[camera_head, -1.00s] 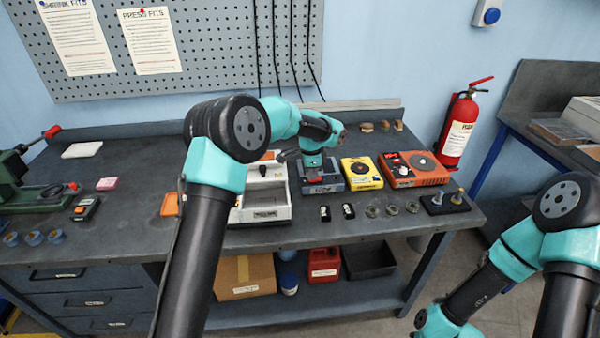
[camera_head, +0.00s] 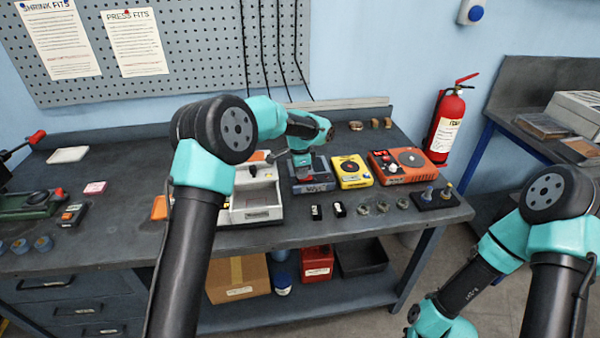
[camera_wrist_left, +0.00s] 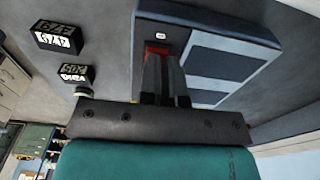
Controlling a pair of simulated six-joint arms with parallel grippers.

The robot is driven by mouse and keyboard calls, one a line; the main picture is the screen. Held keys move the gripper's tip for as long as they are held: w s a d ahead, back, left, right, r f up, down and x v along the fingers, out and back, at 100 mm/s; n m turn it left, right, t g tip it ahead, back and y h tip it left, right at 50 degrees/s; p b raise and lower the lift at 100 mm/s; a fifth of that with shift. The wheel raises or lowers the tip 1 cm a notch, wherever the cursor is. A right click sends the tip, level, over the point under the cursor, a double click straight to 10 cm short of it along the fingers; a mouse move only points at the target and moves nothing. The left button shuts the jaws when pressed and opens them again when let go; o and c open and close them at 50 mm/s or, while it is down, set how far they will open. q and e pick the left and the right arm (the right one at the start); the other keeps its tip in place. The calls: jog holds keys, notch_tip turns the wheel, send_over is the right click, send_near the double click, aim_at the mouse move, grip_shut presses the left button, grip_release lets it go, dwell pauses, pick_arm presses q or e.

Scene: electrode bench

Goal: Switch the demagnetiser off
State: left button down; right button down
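A blue-grey box (camera_head: 320,186) with a label too small to read stands on the bench; I take it to be the demagnetiser. In the left wrist view the box (camera_wrist_left: 225,65) has dark panels and a red part (camera_wrist_left: 157,48) at its near end. My left gripper (camera_head: 304,176) points down at this end of the box. In the left wrist view its fingers (camera_wrist_left: 166,62) look shut, with nothing seen between them, and their tips are at the red part. Whether they touch it I cannot tell. My right arm is at the right; its gripper is out of view.
A yellow box (camera_head: 351,172) and an orange unit with a round disc (camera_head: 400,166) stand right of the blue-grey box. A white tray-like unit (camera_head: 250,214) is close on the left. Two small dark blocks (camera_head: 327,211) and several rings lie in front.

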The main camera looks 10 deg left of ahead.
pick_arm(q)
jog(key=shift+d+f, duration=0.4)
jog(key=shift+d, duration=0.25)
jog(key=shift+d+r, duration=0.15)
jog(key=shift+r, duration=0.3)
notch_tip(320, 180, up, 14)
jog(key=a, duration=0.2)
jog(key=shift+s, duration=0.1)
